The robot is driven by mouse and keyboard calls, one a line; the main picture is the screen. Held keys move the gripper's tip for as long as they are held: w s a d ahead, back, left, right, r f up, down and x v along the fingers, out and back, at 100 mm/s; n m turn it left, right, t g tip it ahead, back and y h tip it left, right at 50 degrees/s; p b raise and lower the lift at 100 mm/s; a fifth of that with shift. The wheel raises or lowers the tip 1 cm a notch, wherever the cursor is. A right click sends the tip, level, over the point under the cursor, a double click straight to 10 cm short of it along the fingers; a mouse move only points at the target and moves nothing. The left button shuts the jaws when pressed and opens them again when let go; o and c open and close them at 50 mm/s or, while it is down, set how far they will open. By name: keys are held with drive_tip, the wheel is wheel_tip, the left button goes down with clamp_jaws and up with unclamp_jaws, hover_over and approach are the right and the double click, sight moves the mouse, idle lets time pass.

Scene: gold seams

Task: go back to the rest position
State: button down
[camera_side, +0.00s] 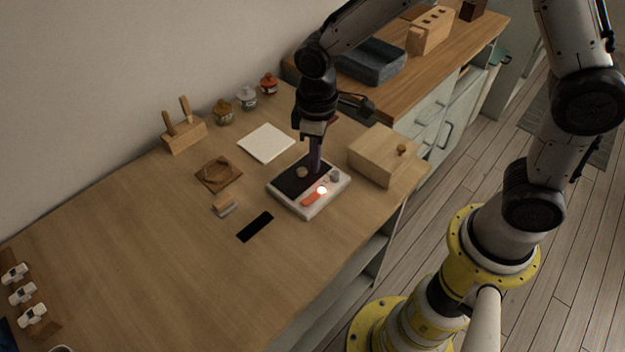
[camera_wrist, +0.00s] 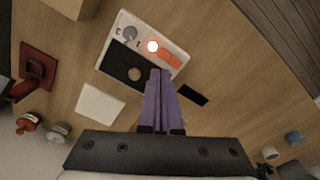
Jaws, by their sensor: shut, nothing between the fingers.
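My gripper (camera_side: 316,168) points down over a white device (camera_side: 308,207) with a black panel, a lit round light and an orange-red part. In the wrist view my gripper's purple fingers (camera_wrist: 160,72) are together with nothing between them, and their tips overlap the lower edge of the device (camera_wrist: 176,30). A small round tan disc (camera_side: 302,172) lies on the black panel, beside the fingers. Whether the fingertips touch the device cannot be told.
A wooden box with a knob (camera_side: 372,161) stands close on the right. A white square pad (camera_side: 266,143), several lidded jars (camera_side: 247,98), a wooden block with upright handles (camera_side: 184,136) and a black strip (camera_side: 255,227) surround the device. The table's left front (camera_side: 150,270) is clear.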

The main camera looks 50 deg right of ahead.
drive_tip(key=s+d+r+m+t, duration=0.15)
drive_tip(key=d+r, duration=0.25)
drive_tip(key=r, duration=0.4)
drive_tip(key=s+d+r+m+t, duration=0.1)
drive_tip(key=s+d+r+t, duration=0.25)
drive_tip(key=r, duration=0.35)
drive_tip(key=s+d+m, duration=0.3)
drive_tip(key=s+d, duration=0.1)
drive_tip(key=s, duration=0.9)
drive_tip(key=shift+s+r, duration=0.15)
drive_tip(key=shift+r, duration=0.05)
